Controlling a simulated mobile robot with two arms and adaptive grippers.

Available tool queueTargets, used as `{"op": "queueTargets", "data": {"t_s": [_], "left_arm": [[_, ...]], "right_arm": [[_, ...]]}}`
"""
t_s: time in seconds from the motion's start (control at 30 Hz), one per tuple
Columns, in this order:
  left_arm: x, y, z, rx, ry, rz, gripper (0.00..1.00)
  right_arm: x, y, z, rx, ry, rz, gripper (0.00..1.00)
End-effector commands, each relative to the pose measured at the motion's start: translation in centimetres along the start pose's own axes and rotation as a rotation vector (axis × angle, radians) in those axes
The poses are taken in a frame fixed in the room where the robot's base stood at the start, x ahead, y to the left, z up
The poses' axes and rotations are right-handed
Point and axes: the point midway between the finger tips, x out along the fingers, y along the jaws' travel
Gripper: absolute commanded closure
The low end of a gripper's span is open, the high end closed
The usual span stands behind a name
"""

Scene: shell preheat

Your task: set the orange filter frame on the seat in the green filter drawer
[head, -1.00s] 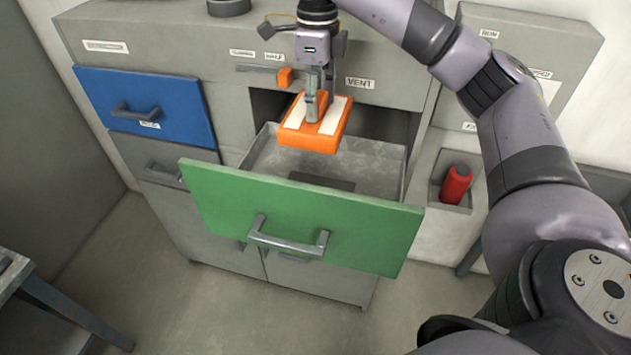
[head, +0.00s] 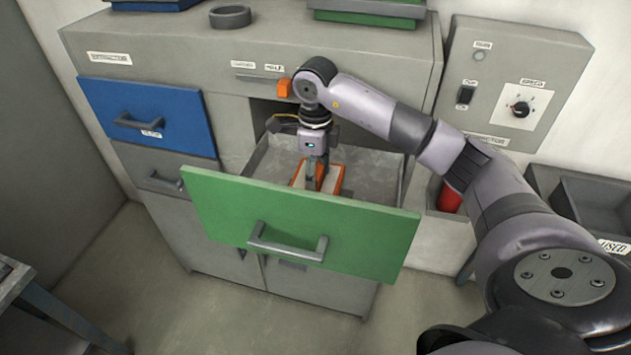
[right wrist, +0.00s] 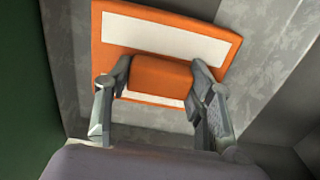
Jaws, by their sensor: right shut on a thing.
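The green filter drawer (head: 300,225) is pulled open in the head view. The orange filter frame (head: 334,181) is down inside it, behind the green front, which hides its lower part. In the right wrist view the frame (right wrist: 210,22) shows white panels and a raised orange block (right wrist: 162,75) in its middle. My right gripper (head: 315,184) is shut on that block, a finger on each side. The seat is hidden, and I cannot tell whether the frame rests on it. My left gripper is not in view.
A closed blue drawer (head: 150,112) is at the left. A red bottle-like thing (head: 449,198) stands in a niche right of the green drawer. A control box (head: 508,85) and grey bins (head: 590,200) are further right. Bare drawer floor (head: 375,178) shows right of the frame.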

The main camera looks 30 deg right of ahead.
Motion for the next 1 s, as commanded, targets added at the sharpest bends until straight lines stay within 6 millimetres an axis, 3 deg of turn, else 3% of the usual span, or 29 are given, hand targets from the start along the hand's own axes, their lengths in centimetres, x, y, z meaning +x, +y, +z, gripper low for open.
{"op": "queueTargets", "data": {"t_s": [0.3, 0.63, 0.67, 1.0], "left_arm": [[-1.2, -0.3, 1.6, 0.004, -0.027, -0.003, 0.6], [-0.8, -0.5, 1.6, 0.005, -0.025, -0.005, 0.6], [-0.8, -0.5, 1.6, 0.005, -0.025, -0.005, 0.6], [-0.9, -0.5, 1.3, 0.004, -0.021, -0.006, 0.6]], "right_arm": [[3.6, 0.1, 0.0, 0.0, 0.0, 0.002, 0.95], [4.1, 0.0, 0.0, 0.0, -0.001, -0.001, 0.95], [4.1, 0.0, 0.0, 0.0, 0.0, 0.0, 0.49], [4.0, 0.0, 0.0, 0.0, 0.0, 0.0, 0.3]]}}
